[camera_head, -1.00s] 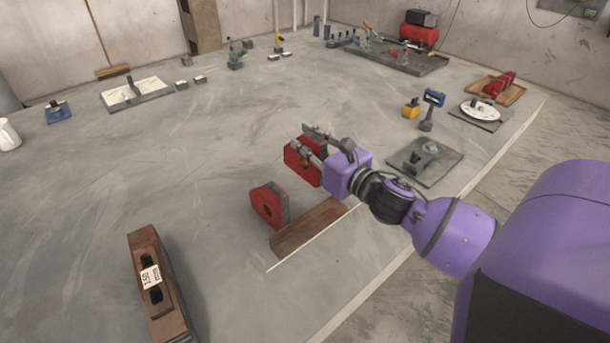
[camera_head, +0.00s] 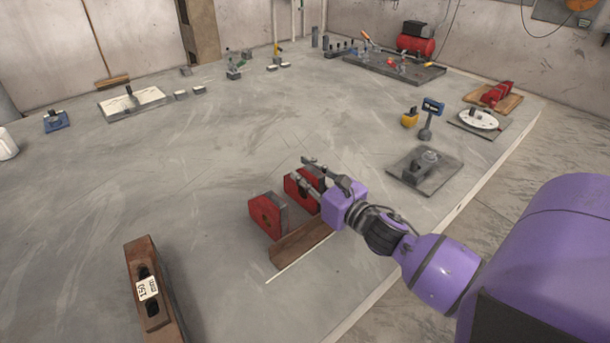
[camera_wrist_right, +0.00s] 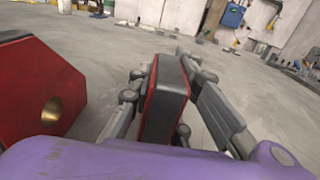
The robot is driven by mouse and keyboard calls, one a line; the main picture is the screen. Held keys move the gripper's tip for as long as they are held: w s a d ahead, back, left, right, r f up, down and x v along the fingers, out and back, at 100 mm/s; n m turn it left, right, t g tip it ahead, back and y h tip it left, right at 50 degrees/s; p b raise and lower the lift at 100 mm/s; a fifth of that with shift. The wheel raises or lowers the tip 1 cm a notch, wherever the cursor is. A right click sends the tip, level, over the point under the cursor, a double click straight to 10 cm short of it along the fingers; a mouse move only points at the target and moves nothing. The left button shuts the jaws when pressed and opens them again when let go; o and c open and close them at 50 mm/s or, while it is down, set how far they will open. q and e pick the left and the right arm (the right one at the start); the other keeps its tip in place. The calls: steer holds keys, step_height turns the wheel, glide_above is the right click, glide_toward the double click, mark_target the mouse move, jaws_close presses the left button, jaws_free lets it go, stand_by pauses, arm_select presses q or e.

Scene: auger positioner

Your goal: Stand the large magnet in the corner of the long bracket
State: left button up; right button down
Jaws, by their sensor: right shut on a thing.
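My right gripper (camera_head: 318,180) is shut on a red magnet with dark edges (camera_head: 303,192); in the right wrist view the magnet (camera_wrist_right: 165,100) sits between both fingers. It is just behind the brown long bracket (camera_head: 302,242), toward its right part. I cannot tell whether it touches the table or bracket. A second red magnet with a hole (camera_head: 266,216) stands just left of the held one, behind the bracket's left part; in the right wrist view it shows close at left (camera_wrist_right: 45,85). Which magnet is larger is hard to tell. My left gripper is out of view.
A brown and black block with a 150 label (camera_head: 150,290) lies at front left. A dark plate with a fixture (camera_head: 424,170) and a blue-topped stand (camera_head: 428,118) are to the right. The table edge runs close at right. The table's middle is clear.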

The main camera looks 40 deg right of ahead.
mark_target(322, 188)
steer(key=c, duration=1.9)
jaws_free()
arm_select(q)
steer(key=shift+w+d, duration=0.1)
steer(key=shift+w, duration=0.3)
arm_select(e)
steer(key=shift+o, duration=1.4)
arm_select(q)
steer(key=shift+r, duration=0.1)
arm_select(e)
steer(key=shift+s+r, duration=0.1)
steer(key=shift+s, duration=0.05)
steer(key=s, duration=0.7)
steer(key=s+d+b, duration=0.1)
steer(key=s, duration=0.2)
steer(key=shift+s, duration=0.35)
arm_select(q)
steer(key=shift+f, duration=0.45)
arm_select(e)
steer(key=shift+s, duration=0.5)
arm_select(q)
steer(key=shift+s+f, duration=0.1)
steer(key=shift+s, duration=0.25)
